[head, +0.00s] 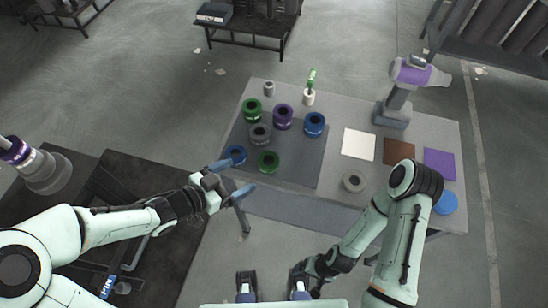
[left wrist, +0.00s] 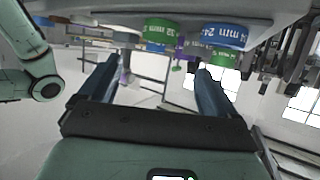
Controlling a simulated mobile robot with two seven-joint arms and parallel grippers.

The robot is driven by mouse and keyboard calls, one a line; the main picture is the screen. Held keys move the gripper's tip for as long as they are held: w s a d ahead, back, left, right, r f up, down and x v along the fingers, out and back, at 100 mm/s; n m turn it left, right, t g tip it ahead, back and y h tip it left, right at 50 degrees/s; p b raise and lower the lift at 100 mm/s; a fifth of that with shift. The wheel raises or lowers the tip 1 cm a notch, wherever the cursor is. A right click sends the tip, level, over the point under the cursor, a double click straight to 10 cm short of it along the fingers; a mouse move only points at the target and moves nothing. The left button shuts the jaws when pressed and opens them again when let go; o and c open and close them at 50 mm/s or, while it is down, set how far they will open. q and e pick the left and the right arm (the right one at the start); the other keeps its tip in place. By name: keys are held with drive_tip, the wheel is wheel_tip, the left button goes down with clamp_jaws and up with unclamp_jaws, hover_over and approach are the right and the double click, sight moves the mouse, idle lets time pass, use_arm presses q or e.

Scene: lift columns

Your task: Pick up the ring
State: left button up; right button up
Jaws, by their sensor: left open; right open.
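Several ring-shaped pieces lie on the table (head: 335,185). On its dark mat (head: 300,165) are a blue ring (head: 235,154), a green ring (head: 268,161), a grey ring (head: 259,134), a purple ring (head: 283,117), another green ring (head: 252,110) and another blue ring (head: 315,124). A lone grey ring (head: 354,181) lies nearer the front edge. My left gripper (head: 233,178) is open and empty at the front left edge, near the front blue ring. The left wrist view shows a green ring (left wrist: 160,35) and a blue ring (left wrist: 225,38) beyond its fingers. My right gripper (head: 272,290) is open and empty, low at the bottom.
White (head: 358,144), brown (head: 397,151) and purple (head: 440,163) squares lie on the right of the table. A grey-purple tool on a stand (head: 394,112) rises behind them. A blue disc (head: 446,202) is at the right. A dark bench (head: 130,190) stands at the left.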

use_arm(q)
drive_tip(key=b, duration=0.2)
approach(273, 158)
drive_tip(key=shift+w+d+f, duration=0.5)
drive_tip(key=shift+d+f, duration=0.1)
drive_tip(key=shift+d, duration=0.05)
drive_tip(key=shift+b+x, duration=0.3)
drive_tip(key=shift+x, duration=2.75)
drive_tip(key=shift+a+r, duration=0.1)
drive_tip(key=c, duration=1.2)
use_arm(e)
drive_tip(key=f, duration=0.1)
drive_tip(key=s+f, duration=0.1)
drive_tip(key=f, duration=0.1)
drive_tip(key=shift+a, duration=0.1)
